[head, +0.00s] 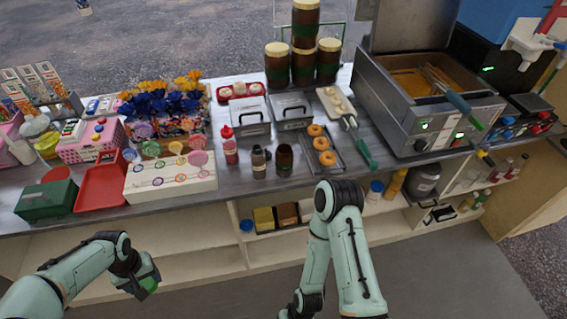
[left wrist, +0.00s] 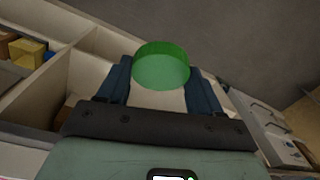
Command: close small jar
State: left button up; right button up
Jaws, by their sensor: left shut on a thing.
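My left gripper (head: 150,280) is low in front of the counter, at the lower left of the head view. It is shut on a round green lid (left wrist: 161,66), which sits between the two dark fingers in the left wrist view. The green lid (head: 150,286) is mostly hidden by the gripper in the head view. A small dark brown jar (head: 284,160) stands upright near the counter's front edge, and no lid shows on it. The left gripper is well apart from it, lower and to the left. My right arm hangs at the bottom centre; its gripper is out of frame.
A brown bottle (head: 258,162) and a red sauce bottle (head: 229,146) stand left of the jar. A tray of doughnuts (head: 333,165) lies right of it. Large jars (head: 277,66) stack behind. Shelves (head: 200,262) with boxes are under the counter (head: 240,188).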

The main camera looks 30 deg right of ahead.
aim_at(285, 154)
jog(key=i+l, duration=0.1)
jog(key=l, duration=1.25)
jog(key=i, duration=0.05)
